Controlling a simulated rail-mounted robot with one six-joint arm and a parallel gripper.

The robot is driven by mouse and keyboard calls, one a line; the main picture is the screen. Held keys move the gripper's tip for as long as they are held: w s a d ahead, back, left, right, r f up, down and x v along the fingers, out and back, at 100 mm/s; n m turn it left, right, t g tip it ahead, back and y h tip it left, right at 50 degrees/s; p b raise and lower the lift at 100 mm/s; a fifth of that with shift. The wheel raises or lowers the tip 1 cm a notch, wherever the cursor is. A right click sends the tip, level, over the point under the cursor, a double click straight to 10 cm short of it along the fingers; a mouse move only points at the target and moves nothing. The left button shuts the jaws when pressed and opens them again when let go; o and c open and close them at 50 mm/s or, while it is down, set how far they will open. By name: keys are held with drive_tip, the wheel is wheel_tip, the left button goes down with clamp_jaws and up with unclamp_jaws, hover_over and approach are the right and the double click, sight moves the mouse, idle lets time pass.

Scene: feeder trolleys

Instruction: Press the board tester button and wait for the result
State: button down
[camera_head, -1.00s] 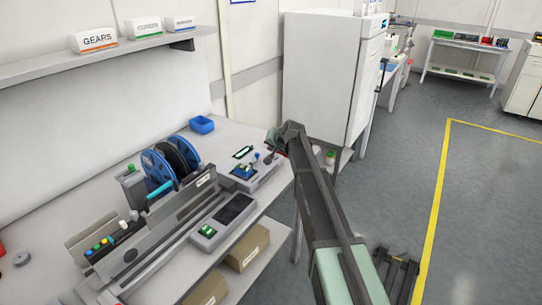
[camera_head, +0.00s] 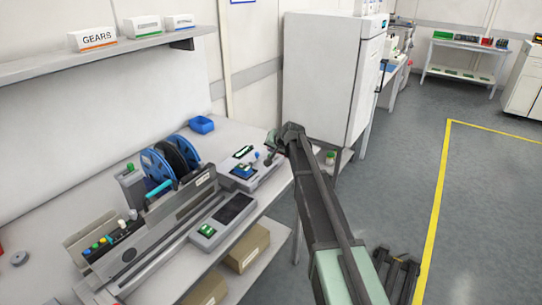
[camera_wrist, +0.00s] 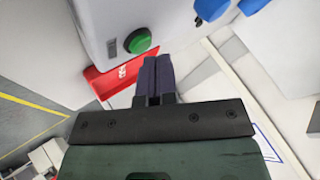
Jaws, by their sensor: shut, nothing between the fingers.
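A round green button (camera_wrist: 138,40) sits on the face of a pale grey housing (camera_wrist: 170,18) in the wrist view. My gripper (camera_wrist: 154,64) is shut and empty, its dark fingertips just below and to the right of the button. A gap in the picture separates fingertips and button; I cannot tell the depth between them. In the head view my gripper (camera_head: 270,152) is over the far end of the bench, at a grey device (camera_head: 262,176) with a blue knob and a small screen. The button cannot be made out there.
A red tray (camera_wrist: 95,84) lies behind the fingers in the wrist view, with blue parts (camera_wrist: 212,8) at upper right. On the bench stand blue reels (camera_head: 160,165), a blue bin (camera_head: 201,124) and a grey panel unit (camera_head: 207,233). A white cabinet (camera_head: 325,70) stands beyond my arm.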

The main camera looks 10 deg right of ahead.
drive_tip(key=shift+f+b, duration=0.4)
drive_tip(key=shift+r, duration=0.15)
idle(0.4)
drive_tip(key=shift+r+p, duration=0.7)
drive_tip(key=shift+p, duration=0.2)
wheel_tip(320, 180, up, 5)
drive_tip(key=p, duration=0.5)
drive_tip(key=shift+r, duration=0.1)
idle(2.9)
